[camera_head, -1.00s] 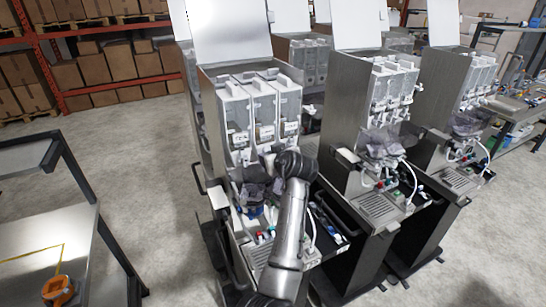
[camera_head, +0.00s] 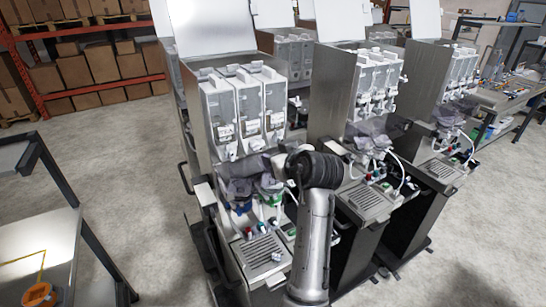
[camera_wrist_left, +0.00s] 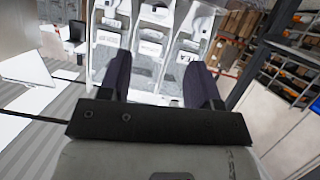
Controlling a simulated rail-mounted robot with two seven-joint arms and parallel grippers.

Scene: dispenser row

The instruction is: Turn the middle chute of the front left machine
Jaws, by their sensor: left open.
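The front left machine (camera_head: 195,115) has an open lid and three tall pale canisters in a row. The middle canister (camera_head: 248,105) stands between the left canister (camera_head: 219,115) and the right canister (camera_head: 273,100). In the left wrist view my left gripper (camera_wrist_left: 159,85) is open, with two dark fingers apart and pointing toward the labelled canisters (camera_wrist_left: 150,45). My right gripper does not show.
A drip tray (camera_head: 260,252) lies at the machine's front, below dark mixing bowls (camera_head: 240,190) and coloured valves. A second machine (camera_head: 335,95) stands close on the right, with another beyond. A table (camera_head: 50,235) is at left, with open floor between it and the machines.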

